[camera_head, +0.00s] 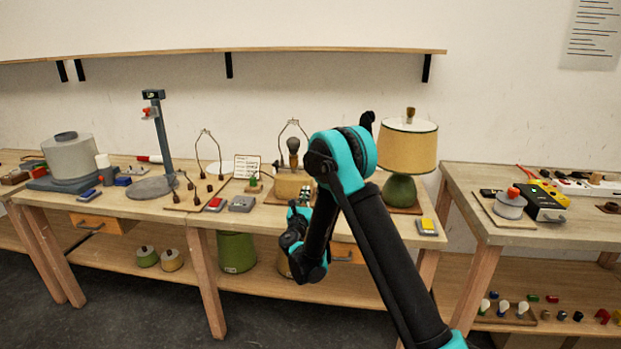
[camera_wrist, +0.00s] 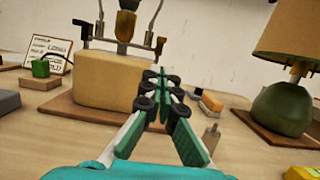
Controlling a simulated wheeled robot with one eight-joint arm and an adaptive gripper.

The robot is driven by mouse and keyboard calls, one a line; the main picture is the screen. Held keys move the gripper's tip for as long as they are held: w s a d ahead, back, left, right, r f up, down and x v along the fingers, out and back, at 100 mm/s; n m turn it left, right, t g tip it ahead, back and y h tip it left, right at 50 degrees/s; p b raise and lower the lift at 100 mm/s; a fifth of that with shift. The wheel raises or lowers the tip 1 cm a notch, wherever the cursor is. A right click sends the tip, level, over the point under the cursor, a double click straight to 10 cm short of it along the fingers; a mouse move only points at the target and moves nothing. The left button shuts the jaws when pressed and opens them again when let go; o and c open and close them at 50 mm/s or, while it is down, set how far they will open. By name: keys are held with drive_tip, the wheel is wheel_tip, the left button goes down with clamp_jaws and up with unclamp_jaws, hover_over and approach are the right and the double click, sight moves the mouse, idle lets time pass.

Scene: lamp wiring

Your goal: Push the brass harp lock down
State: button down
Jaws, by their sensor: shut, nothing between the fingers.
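A tan lamp body (camera_wrist: 112,80) stands on a wooden board in the wrist view and also shows behind my arm in the head view (camera_head: 288,187). A harp rises from it around a dark socket with a brass-coloured lower part (camera_wrist: 125,25). I cannot tell which is the brass lock. My gripper (camera_wrist: 161,76) is shut and empty, in front of the lamp body's right edge and below the right piece. The fingertips are apart from that piece in the picture.
A green lamp with a tan shade (camera_head: 408,146) stands to the right and also shows in the wrist view (camera_wrist: 284,108). A small post (camera_wrist: 211,139) and an orange-and-grey block (camera_wrist: 210,101) lie right of my fingers. A sign (camera_wrist: 47,57) stands left.

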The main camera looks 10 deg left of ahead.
drive_tip(key=x, duration=1)
drive_tip(key=shift+r, duration=0.15)
drive_tip(key=shift+r, duration=1.1)
drive_tip(key=v, duration=1.2)
drive_tip(key=shift+f, duration=0.1)
